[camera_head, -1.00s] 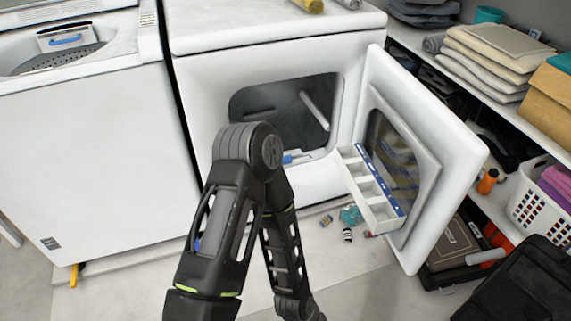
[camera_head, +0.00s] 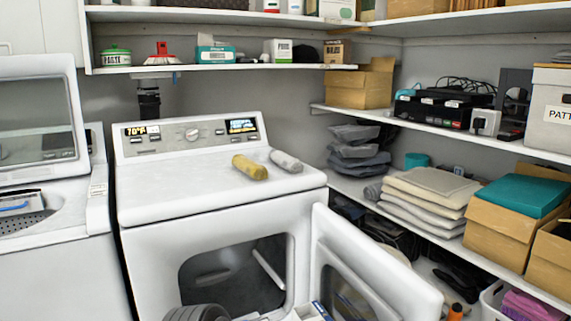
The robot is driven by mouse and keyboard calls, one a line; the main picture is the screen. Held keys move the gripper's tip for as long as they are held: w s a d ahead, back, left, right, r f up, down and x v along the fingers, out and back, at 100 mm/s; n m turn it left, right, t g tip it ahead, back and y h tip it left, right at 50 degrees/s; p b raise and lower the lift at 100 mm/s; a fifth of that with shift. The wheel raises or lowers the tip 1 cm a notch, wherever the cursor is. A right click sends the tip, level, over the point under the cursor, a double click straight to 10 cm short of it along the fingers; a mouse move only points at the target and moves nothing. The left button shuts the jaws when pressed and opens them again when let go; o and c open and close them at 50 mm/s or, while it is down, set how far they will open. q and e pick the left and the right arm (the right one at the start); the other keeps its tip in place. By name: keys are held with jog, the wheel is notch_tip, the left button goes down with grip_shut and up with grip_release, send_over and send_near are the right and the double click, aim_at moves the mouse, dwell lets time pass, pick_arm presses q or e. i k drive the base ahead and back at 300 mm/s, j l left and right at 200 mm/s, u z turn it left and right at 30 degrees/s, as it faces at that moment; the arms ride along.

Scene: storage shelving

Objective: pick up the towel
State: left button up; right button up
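A yellow rolled towel (camera_head: 250,167) and a light grey rolled towel (camera_head: 286,161) lie side by side on top of the dryer (camera_head: 180,192). A stack of folded beige and grey towels (camera_head: 430,199) sits on the right-hand shelf. A stack of dark grey folded cloths (camera_head: 357,146) is behind it, further left on the same shelf. I cannot tell which one the task means. Only a rounded joint of my arm shows at the bottom edge. Neither gripper is in view.
The dryer's door (camera_head: 365,275) stands open to the right, with a white divided tray (camera_head: 308,312) by it. An open washer (camera_head: 45,210) is at the left. Cardboard boxes (camera_head: 515,222) fill the right shelf's near end. The dryer top is mostly clear.

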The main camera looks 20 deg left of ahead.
aim_at(290, 163)
jog(key=i+j+z, duration=0.35)
jog(key=j, duration=0.3)
jog(key=i+j+z, duration=0.2)
jog(key=j, duration=0.15)
jog(key=i+j+z, duration=0.2)
jog(key=j, duration=0.2)
jog(key=k, duration=0.1)
